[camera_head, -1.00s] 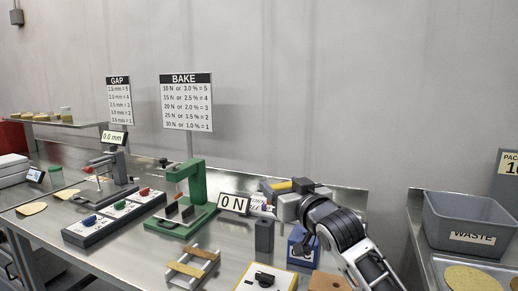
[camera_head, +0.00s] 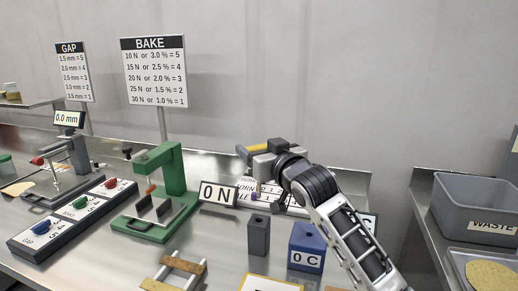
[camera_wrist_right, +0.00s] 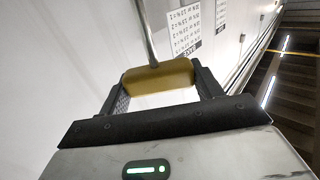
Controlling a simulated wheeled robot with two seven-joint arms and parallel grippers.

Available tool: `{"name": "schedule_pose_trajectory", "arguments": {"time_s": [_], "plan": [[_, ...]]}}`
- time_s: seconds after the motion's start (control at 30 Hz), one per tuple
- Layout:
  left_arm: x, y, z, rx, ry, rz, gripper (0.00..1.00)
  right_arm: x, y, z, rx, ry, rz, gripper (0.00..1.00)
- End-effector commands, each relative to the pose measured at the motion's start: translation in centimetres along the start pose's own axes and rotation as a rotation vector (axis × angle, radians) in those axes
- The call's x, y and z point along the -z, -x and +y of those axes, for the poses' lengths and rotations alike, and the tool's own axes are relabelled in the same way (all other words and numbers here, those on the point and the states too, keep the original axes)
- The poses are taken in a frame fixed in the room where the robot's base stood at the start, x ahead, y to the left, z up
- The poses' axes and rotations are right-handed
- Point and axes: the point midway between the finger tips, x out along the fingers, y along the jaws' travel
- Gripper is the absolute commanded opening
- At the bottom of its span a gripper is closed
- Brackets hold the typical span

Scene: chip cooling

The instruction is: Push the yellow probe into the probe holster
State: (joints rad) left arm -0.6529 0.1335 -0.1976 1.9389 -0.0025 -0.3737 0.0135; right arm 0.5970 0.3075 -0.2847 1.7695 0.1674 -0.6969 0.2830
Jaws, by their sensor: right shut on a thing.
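My right gripper (camera_head: 252,150) is raised above the back of the table and shut on the yellow probe (camera_head: 242,152). In the right wrist view the probe's yellow handle (camera_wrist_right: 158,77) lies crosswise between the two dark fingers, and a thin metal rod runs away from it. In the head view only the handle's end shows; the arm and gripper hide the rest. A dark grey upright block (camera_head: 258,236), which looks like the probe holster, stands on the table below the gripper. The probe is well apart from it. My left gripper is not in view.
Beside the block stands a blue box (camera_head: 305,245) reading 0 C. The 0 N display (camera_head: 219,194) and green press (camera_head: 160,180) are to the left. A wooden rack (camera_head: 174,272) lies in front. A grey waste bin (camera_head: 480,208) is at the right.

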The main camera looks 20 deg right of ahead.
Motion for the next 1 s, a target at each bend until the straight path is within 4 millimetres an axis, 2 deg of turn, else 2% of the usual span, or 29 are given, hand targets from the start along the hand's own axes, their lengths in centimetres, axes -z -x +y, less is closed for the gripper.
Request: {"name": "schedule_pose_trajectory", "arguments": {"time_s": [0.23,0.6,1.0], "plan": [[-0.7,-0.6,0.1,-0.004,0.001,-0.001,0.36,-1.9,0.0,0.0,0.000,-0.001,-0.001,0.39],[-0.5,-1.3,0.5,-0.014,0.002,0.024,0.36,-5.2,0.0,0.0,0.000,-0.001,-0.001,0.39],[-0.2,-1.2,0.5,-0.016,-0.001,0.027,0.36,-5.7,0.0,0.0,0.000,-0.001,0.000,0.39]]}}
